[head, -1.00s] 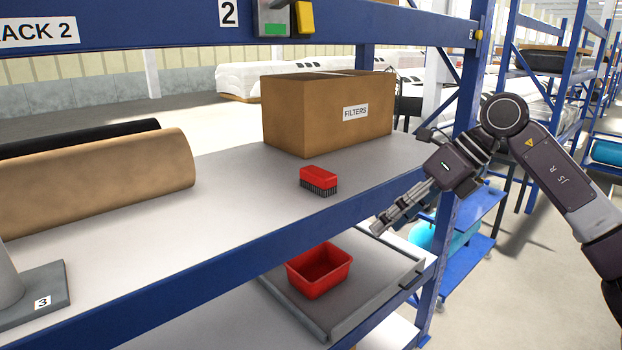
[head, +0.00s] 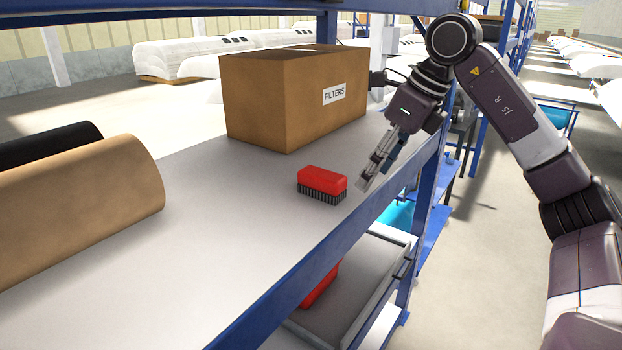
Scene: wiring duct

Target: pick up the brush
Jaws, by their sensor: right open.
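The brush (head: 322,184) has a red block top and dark bristles. It rests bristles down on the grey upper shelf (head: 215,225), close to the shelf's front edge. My right gripper (head: 364,184) is just to the right of the brush, with its fingers pointing down and to the left. It is open and empty, and a small gap appears to separate it from the brush. My left gripper is out of view.
A cardboard box labelled FILTERS (head: 290,98) stands behind the brush. Brown (head: 85,205) and black (head: 50,143) rolls lie at the left. The blue front beam (head: 300,270) edges the shelf. A red bin (head: 320,288) shows partly below. The shelf's middle is clear.

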